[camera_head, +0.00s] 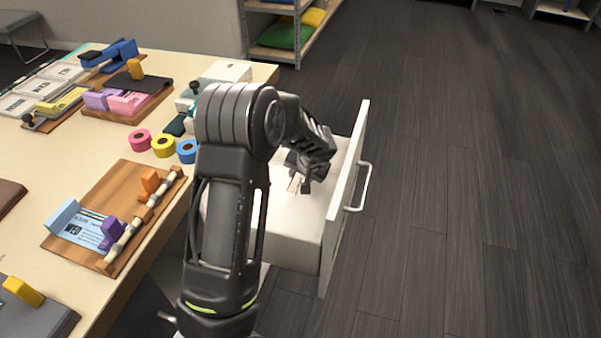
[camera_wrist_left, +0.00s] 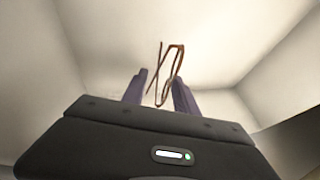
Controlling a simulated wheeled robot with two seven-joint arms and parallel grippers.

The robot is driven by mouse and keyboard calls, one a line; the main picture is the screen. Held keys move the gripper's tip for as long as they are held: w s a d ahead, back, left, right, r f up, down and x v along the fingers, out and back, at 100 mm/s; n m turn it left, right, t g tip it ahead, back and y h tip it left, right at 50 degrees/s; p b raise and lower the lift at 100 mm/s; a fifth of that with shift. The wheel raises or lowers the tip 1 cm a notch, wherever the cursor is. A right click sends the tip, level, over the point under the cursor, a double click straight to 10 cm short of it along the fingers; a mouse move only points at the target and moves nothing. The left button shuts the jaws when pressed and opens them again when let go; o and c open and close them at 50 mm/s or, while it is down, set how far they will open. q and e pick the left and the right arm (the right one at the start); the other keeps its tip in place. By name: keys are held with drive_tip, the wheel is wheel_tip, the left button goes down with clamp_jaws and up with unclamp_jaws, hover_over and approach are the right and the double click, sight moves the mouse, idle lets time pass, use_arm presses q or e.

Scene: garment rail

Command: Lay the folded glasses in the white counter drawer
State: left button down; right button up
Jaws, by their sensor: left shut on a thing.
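The white counter drawer (camera_head: 339,214) is pulled open beside the counter. My left gripper (camera_head: 298,184) reaches down inside it, with its arm covering part of the drawer. In the left wrist view the fingers (camera_wrist_left: 158,95) are shut on the folded glasses (camera_wrist_left: 179,62), which have thin brown frames and stick out beyond the fingertips. White drawer walls surround them in that view. I cannot tell whether the glasses touch the drawer floor. My right gripper is not in view.
The counter (camera_head: 108,190) at the left holds a wooden board (camera_head: 75,245) with clips and a card, several coloured tape rolls (camera_head: 163,146) and stationery trays. A shelf (camera_head: 297,50) stands at the back. Dark floor right of the drawer is clear.

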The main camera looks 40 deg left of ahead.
use_arm(q)
drive_tip(key=shift+f, duration=0.15)
drive_tip(key=c, duration=0.9)
unclamp_jaws()
drive_tip(key=shift+c, duration=0.2)
drive_tip(key=shift+r+b, duration=0.3)
drive_tip(key=shift+b, duration=0.15)
drive_tip(key=p+v, duration=0.3)
drive_tip(key=v, duration=0.9)
drive_tip(key=shift+r, duration=0.3)
